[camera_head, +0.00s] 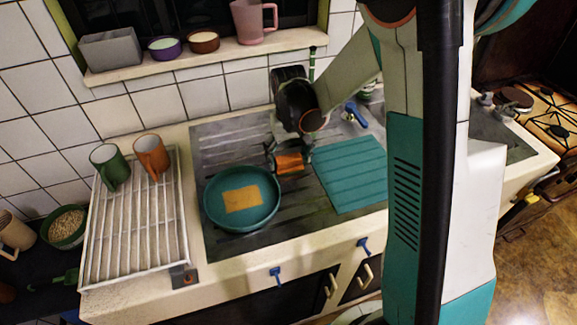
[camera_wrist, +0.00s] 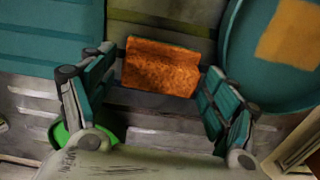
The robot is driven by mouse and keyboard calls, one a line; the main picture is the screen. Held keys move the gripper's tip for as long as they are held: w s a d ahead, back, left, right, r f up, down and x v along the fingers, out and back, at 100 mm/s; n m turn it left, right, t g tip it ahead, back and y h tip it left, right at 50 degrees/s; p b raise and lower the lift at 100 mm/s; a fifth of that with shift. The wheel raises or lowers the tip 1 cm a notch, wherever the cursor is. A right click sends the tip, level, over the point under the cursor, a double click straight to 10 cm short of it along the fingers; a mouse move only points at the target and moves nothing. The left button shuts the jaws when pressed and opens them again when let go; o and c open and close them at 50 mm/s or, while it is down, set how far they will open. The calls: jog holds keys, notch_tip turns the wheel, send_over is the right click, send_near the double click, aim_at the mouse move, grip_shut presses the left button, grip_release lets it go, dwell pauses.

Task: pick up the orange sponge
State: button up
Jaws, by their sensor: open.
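The orange sponge (camera_head: 290,163) lies on the dark grey sink drainboard, between the teal bowl and the teal ribbed mat. It also shows in the wrist view (camera_wrist: 160,70) as a rough orange block. My gripper (camera_head: 289,152) is open above and around the sponge. In the wrist view, one finger of my gripper (camera_wrist: 158,66) is on each side of it. Gaps seem to show between fingers and sponge; I cannot tell whether either finger touches it.
The teal bowl (camera_head: 211,214) holds a flat yellow-orange square (camera_head: 242,199), close to my gripper. The teal mat (camera_head: 350,173) lies to the right. A white dish rack (camera_head: 134,240) with a green mug (camera_head: 111,169) and an orange mug (camera_head: 152,157) stands at left.

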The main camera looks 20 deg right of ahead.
aim_at(288, 157)
jog(key=shift+f, duration=0.6)
jog(key=c, duration=0.8)
jog(key=shift+o, duration=0.2)
jog(key=shift+s, duration=0.1)
jog(key=shift+r, duration=0.15)
notch_tip(288, 157, up, 20)
jog(key=p, duration=0.5)
